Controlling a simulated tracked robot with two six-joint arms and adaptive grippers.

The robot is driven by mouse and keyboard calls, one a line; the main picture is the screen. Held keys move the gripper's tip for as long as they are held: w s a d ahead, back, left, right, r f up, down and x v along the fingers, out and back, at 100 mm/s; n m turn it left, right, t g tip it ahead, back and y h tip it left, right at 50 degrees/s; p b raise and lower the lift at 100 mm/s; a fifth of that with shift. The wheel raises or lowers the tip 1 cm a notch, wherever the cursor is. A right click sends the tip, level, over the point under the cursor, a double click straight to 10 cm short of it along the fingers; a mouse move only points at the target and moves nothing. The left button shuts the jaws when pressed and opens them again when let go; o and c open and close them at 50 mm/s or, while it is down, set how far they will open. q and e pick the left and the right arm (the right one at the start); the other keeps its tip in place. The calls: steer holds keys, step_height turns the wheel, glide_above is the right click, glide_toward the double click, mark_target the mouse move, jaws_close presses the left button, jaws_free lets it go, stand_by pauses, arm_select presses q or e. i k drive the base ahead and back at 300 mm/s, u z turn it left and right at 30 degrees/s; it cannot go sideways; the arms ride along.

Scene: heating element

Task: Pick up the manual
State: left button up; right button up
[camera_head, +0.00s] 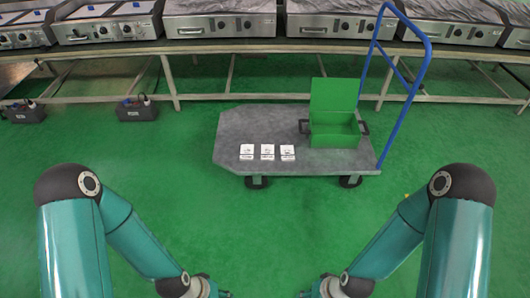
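Three small white printed papers or booklets lie flat in a row on the cart: a left one (247,152), a middle one (267,152) and a right one (288,153). They look alike, and their print is too small to read, so I cannot tell which is the manual. My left gripper (224,294) and my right gripper (304,294) are at the bottom edge, mostly cut off. Both are well in front of the cart and apart from the papers. I cannot see whether their fingers are open or shut.
The grey flat cart (235,125) has black wheels and a blue handle (409,100) at its right. An open green box (334,137) with dark side handles stands on it. A long bench (215,47) behind bears several metal appliances (220,24). Green floor in front is clear.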

mark_target(287, 153)
steer(key=u, duration=0.05)
steer(key=i, duration=0.9)
steer(key=z, duration=0.1)
